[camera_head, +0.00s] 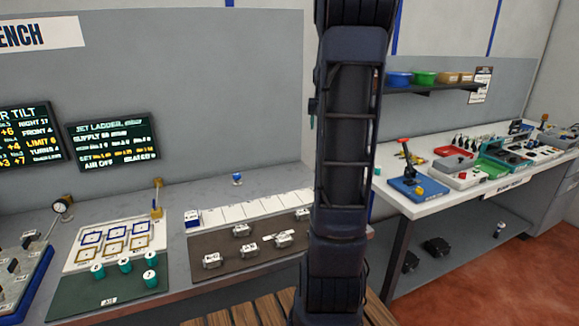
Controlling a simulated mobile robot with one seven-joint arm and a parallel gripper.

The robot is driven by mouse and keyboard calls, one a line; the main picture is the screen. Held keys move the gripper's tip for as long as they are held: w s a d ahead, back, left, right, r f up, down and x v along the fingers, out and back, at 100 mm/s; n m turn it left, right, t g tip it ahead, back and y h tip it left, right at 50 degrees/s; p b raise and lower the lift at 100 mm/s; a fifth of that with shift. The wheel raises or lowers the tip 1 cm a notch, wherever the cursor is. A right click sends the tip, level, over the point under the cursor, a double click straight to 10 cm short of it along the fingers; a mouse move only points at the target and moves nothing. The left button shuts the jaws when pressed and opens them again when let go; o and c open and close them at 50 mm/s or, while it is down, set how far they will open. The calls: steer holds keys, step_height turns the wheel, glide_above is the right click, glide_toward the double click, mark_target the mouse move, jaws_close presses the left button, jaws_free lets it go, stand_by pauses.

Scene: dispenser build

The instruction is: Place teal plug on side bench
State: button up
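Several teal plugs stand upright on a green mat (75,300) at the front of the left bench; one is the right rear teal plug (149,257). My arm rises through the middle of the picture and covers what is behind it. A small dark part sticks out at the arm's left edge with a teal sliver (312,122) below it; I cannot tell whether this is a plug at my gripper. My gripper's fingers do not show clearly. The bench on the right (392,203) has a white top, probably the side bench.
A blue fixture with a red-topped lever (408,185) stands at the right bench's near left. Coloured trays and parts crowd behind it, with narrow bare strips along the front edge. A shelf with bins (425,78) hangs above. A wooden slatted surface (250,316) lies low in front.

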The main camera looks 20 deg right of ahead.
steer(key=s+a+r+n, duration=0.1)
steer(key=s+a+r, duration=0.2)
steer(key=s+a, duration=0.55)
steer(key=s+a+f+n+y, duration=0.1)
steer(key=s+a+n, duration=0.1)
steer(key=s+a, duration=0.6)
steer(key=s+a+f+n, duration=0.2)
steer(key=s+a, duration=0.6)
steer(key=s, duration=0.3)
steer(key=shift+s+a+y, duration=0.25)
steer(key=shift+a+y, duration=0.15)
steer(key=shift+o, duration=0.5)
steer(key=shift+s+a+f, duration=0.1)
steer(key=shift+s+a, duration=0.05)
steer(key=shift+s, duration=0.15)
steer(key=shift+w, duration=0.1)
